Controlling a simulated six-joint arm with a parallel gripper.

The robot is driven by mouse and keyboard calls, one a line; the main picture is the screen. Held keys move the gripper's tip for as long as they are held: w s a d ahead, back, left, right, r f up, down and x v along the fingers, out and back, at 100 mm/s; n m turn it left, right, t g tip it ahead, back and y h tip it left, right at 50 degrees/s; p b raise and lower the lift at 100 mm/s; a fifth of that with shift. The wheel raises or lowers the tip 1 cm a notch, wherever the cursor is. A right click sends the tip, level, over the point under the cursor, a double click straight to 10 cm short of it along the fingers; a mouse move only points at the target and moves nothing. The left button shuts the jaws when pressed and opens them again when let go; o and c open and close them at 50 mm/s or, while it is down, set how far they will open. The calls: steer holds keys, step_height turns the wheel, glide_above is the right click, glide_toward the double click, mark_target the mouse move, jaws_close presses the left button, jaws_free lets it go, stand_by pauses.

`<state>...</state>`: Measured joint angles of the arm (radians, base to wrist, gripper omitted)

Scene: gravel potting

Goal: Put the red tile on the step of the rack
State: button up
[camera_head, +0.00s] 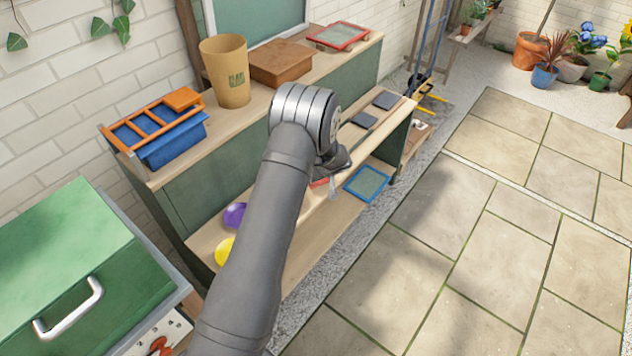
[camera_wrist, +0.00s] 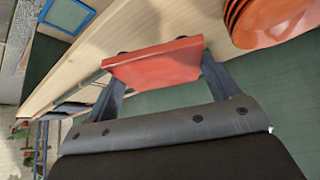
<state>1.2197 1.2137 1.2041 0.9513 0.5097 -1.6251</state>
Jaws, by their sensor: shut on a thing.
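My gripper (camera_head: 330,180) is shut on the red tile (camera_wrist: 155,63), which lies flat between its two fingers in the wrist view. In the head view only a small red edge of the tile (camera_head: 319,183) shows, beside my wrist. The tile is at the bench's front, over or near a light wooden board (camera_wrist: 110,35); I cannot tell whether it touches it. An orange slatted rack (camera_head: 153,120) leans over a blue bin (camera_head: 172,143) at the left of the bench top. I cannot tell whether this is the rack with the step.
A blue-framed sieve (camera_head: 367,183) is right of my gripper. Dark square tiles (camera_head: 386,100) lie behind it. Purple (camera_head: 234,215) and yellow (camera_head: 224,251) round pieces lie left of my arm. Orange-red dishes (camera_wrist: 265,20) are close by in the wrist view. My arm hides the middle of the bench.

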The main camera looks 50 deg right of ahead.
steer(key=shift+w+f, duration=0.4)
steer(key=shift+w, duration=0.25)
steer(key=shift+f, duration=1.95)
steer(key=shift+f, duration=0.1)
steer(key=o, duration=1)
steer(key=shift+s+r, duration=0.1)
steer(key=shift+r, duration=0.2)
steer(key=v, duration=1.1)
steer(key=shift+s+r, duration=0.2)
